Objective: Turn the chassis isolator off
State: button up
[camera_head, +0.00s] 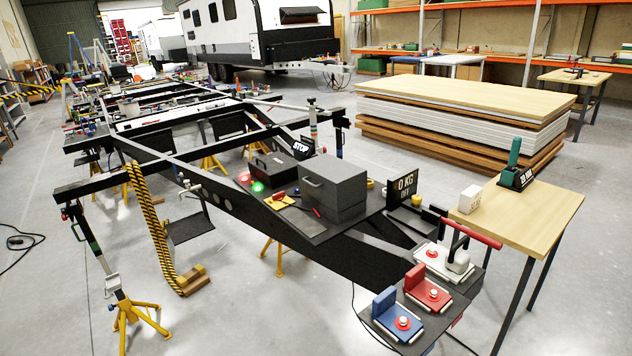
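A red rotary handle on a yellow plate (280,199) sits on the dark deck of the chassis front, and looks like the isolator. The handle's exact angle is too small to tell. A lit green lamp (257,187) is just left of it. The black chassis frame (345,254) stands on yellow stands and runs from the lower right to the back left. My gripper does not show in this view.
Dark grey boxes (332,189) stand right of the handle. A "0 KG OUT" display (404,189) is farther right. Blue and red blocks (398,317) sit at the chassis tip. A wooden table (520,218) stands at right. Floor at the lower left is mostly clear, with a cable.

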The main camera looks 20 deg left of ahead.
aim_at(279, 196)
jog(key=u, duration=0.25)
jog(key=i, duration=1.25)
jog(key=u, duration=0.95)
jog(key=i, duration=2.05)
jog(key=z, duration=0.75)
jog(key=i, duration=0.35)
jog(key=z, duration=0.35)
